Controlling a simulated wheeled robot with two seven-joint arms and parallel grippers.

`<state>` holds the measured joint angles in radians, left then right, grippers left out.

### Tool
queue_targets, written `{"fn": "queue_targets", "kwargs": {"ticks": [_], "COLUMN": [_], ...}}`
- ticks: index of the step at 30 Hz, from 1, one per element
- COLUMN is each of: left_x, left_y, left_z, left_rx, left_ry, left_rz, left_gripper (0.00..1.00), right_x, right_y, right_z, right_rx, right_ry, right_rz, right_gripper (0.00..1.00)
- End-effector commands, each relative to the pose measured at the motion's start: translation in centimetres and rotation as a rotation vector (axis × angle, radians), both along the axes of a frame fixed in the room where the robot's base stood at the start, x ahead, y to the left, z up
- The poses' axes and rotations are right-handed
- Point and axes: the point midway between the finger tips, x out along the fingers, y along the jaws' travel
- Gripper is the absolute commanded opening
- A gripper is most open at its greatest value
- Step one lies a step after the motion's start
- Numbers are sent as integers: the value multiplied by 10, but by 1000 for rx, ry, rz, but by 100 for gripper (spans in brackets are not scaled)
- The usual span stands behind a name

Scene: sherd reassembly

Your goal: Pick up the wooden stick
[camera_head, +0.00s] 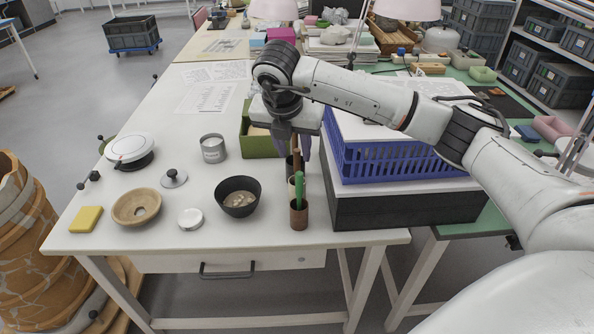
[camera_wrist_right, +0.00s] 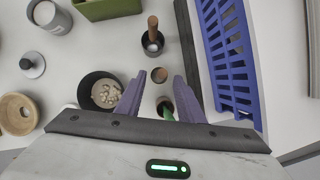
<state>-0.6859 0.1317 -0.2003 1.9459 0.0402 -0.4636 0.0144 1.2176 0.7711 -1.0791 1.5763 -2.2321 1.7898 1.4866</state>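Brown wooden sticks stand near the front right of the white table. One wooden stick (camera_head: 296,158) shows just below my right gripper. I see no contact with a stick. My left gripper is not in view.
A brown cup (camera_head: 299,217) with a green stick (camera_head: 299,184) stands close in front. A dark bowl (camera_head: 238,196) of sherds is to the left. A blue basket (camera_head: 385,160) stands close on the right, and a green box (camera_head: 257,143) is behind. The table's left part has free room.

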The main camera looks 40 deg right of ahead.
Motion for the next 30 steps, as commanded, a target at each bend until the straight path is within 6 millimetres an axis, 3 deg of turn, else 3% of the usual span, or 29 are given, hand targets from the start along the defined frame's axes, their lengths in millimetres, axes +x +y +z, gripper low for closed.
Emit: {"fn": "queue_targets", "kwargs": {"ticks": [10, 20, 26, 30], "left_x": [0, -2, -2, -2], "left_y": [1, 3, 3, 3], "left_z": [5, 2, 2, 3], "left_rx": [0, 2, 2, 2], "left_ry": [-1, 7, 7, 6], "left_rz": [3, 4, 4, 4], "left_gripper": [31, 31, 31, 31], "right_x": [9, 11, 11, 11], "right_y": [-15, -17, -17, -17], "right_z": [-42, -49, -49, -48], "right_rx": [1, 2, 2, 2], "right_ry": [4, 1, 1, 1], "right_rz": [0, 2, 2, 2], "right_gripper": [35, 35, 1, 0]}}
